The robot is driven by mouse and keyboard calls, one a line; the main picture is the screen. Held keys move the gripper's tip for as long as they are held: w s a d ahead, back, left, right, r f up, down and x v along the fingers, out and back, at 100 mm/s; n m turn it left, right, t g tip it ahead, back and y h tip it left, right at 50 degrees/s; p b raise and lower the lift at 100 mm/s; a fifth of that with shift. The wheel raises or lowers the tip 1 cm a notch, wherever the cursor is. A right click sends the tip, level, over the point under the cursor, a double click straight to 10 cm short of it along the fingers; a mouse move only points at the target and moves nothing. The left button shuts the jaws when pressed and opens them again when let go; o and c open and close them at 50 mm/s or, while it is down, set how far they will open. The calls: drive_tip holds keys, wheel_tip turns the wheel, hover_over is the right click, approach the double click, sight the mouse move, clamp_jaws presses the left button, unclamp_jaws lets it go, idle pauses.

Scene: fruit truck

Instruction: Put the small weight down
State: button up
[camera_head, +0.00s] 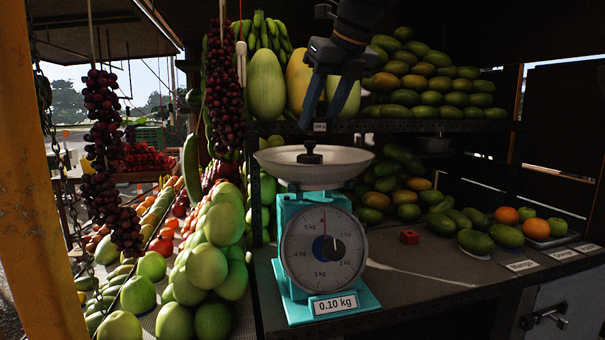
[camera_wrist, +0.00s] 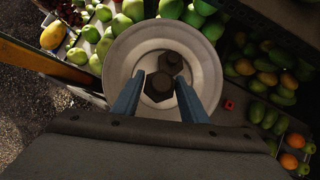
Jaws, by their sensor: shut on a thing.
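My gripper (camera_head: 318,127) points down just above the pan of the scale. Its two blue fingers also show in the wrist view (camera_wrist: 160,78), shut on the small weight (camera_wrist: 159,87), a dark piece between the fingertips. A second dark weight (camera_wrist: 171,62) shows just beyond it, over the white pan (camera_wrist: 120,62). In the head view, one dark weight (camera_head: 309,157) shows low at the pan (camera_head: 275,163); I cannot tell which one it is. The turquoise scale (camera_head: 287,235) displays 0.10 kg. Whether the held weight touches the pan is unclear.
A small red cube (camera_head: 409,237) lies on the counter (camera_head: 425,268) right of the scale. Mangoes and oranges (camera_head: 507,215) are farther right. Green fruit (camera_head: 208,267) is heaped close left of the scale. A shelf (camera_head: 440,126) with melons and mangoes runs behind my gripper.

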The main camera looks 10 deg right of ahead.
drive_tip(key=shift+w+f, duration=0.25)
wheel_tip(320, 180, down, 9)
drive_tip(key=p, duration=0.2)
drive_tip(key=shift+f+p, duration=0.2)
drive_tip(key=shift+p, duration=0.1)
drive_tip(key=shift+f, duration=0.15)
drive_tip(key=o, duration=1.5)
drive_tip(key=shift+c, duration=0.2)
drive_tip(key=shift+s+d+r, duration=0.1)
drive_tip(key=shift+s+r, duration=0.1)
drive_tip(key=shift+r, duration=0.35)
drive_tip(key=b+v, duration=0.2)
drive_tip(key=v, duration=0.9)
drive_tip(key=shift+b, duration=0.35)
drive_tip(key=shift+s, duration=0.2)
